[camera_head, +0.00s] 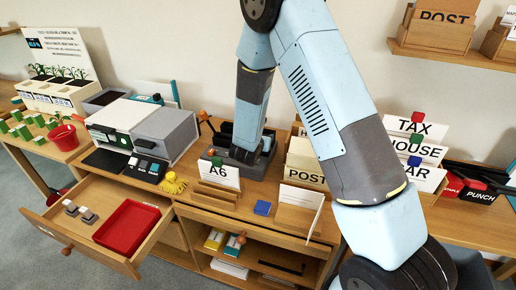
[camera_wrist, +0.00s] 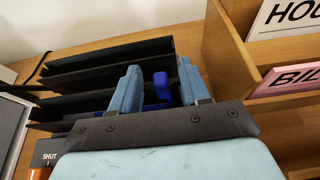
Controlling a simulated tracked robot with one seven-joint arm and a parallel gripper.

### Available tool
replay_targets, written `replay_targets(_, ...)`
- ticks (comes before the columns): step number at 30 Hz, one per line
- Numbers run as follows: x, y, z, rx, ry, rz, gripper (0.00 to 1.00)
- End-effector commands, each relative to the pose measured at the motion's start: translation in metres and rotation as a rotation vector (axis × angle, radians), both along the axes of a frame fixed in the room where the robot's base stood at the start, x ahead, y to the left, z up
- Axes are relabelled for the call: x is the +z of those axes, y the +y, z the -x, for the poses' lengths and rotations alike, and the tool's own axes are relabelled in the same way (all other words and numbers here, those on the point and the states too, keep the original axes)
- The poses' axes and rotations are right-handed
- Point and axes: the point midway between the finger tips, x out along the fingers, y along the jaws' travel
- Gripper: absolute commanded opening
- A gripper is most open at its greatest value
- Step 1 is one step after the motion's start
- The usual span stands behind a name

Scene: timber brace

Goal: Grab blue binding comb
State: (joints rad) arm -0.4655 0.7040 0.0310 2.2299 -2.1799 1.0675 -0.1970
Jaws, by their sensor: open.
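A dark blue piece (camera_wrist: 161,86), which looks like the blue binding comb, shows in the wrist view at the black rack (camera_wrist: 110,52). My gripper (camera_wrist: 158,68) is open, its two light blue fingers one on each side of the blue piece. The fingers appear apart from it, but I cannot tell its exact depth between them. The lower part of the blue piece is hidden behind my gripper's body. In the head view my forearm reaches down to the back of the desk, and the comb cannot be made out there.
A wooden sorter (camera_wrist: 232,55) with word cards stands close on the right in the wrist view. A grey machine (camera_head: 165,130) stands left of my forearm. An open drawer with a red tray (camera_head: 127,225) juts out at front left. A blue block (camera_head: 262,208) lies on the desk.

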Motion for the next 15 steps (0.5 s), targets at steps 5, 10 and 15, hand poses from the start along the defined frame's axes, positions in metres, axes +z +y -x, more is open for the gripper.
replay_targets(5, -0.008, -0.008, -0.018, -0.001, 0.0, 0.0, 0.46)
replay_targets(10, -0.009, -0.009, -0.02, 0.0, 0.0, 0.0, 0.46)
replay_targets(15, -0.009, -0.008, -0.02, 0.0, 0.0, 0.0, 0.36)
